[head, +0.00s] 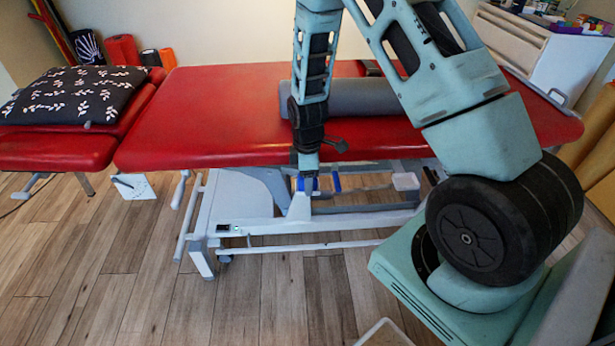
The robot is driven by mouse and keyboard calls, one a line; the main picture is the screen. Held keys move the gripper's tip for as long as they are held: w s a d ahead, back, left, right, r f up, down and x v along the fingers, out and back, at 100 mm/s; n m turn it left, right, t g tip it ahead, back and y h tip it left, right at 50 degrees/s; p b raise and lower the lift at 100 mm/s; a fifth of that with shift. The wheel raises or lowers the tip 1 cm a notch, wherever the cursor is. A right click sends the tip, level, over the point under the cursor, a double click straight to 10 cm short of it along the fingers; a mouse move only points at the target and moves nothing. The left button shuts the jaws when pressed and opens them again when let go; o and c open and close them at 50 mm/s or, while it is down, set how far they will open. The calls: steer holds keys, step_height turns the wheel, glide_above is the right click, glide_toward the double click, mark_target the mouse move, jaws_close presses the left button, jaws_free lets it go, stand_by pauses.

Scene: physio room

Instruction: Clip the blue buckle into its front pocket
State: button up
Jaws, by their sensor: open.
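My arm reaches down in front of the red treatment table (210,115), and my gripper (308,176) hangs just below the tabletop's front edge. It is small in view and points down, with its jaws open. A small bright blue piece (336,183) shows just right of the gripper, against the white table frame. More blue shows at the gripper's tip. I cannot tell whether these are the blue buckle, nor whether the jaws touch it. I cannot make out the front pocket.
A grey bolster (365,97) lies on the table behind my arm. A black leaf-patterned cushion (75,95) rests on the red section at left. A white cabinet (515,45) stands back right. The wooden floor (110,260) at front left is clear.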

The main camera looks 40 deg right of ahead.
steer(key=shift+w, duration=0.1)
step_height(320, 180, up, 18)
steer(key=p, duration=0.2)
steer(key=shift+f, duration=0.25)
stand_by(0.4)
steer(key=s+a+r+m+p, duration=0.1)
steer(key=s+a+r+p, duration=0.3)
steer(key=a, duration=0.4)
steer(key=s+a+r+p, duration=0.2)
steer(key=s+a+r, duration=0.2)
steer(key=a+r, duration=0.35)
steer(key=s+a+r+m+p, duration=0.1)
steer(key=s+a+r+p, duration=0.1)
steer(key=s, duration=0.6)
steer(key=s+a+r+m+p, duration=0.1)
steer(key=s+a+r+p, duration=0.1)
steer(key=s+a+r, duration=0.2)
steer(key=s+a, duration=0.2)
steer(key=s, duration=0.2)
steer(key=shift+s+a+r+m+y, duration=0.2)
steer(key=shift+a+r+m+y, duration=0.1)
steer(key=shift+a+r, duration=0.1)
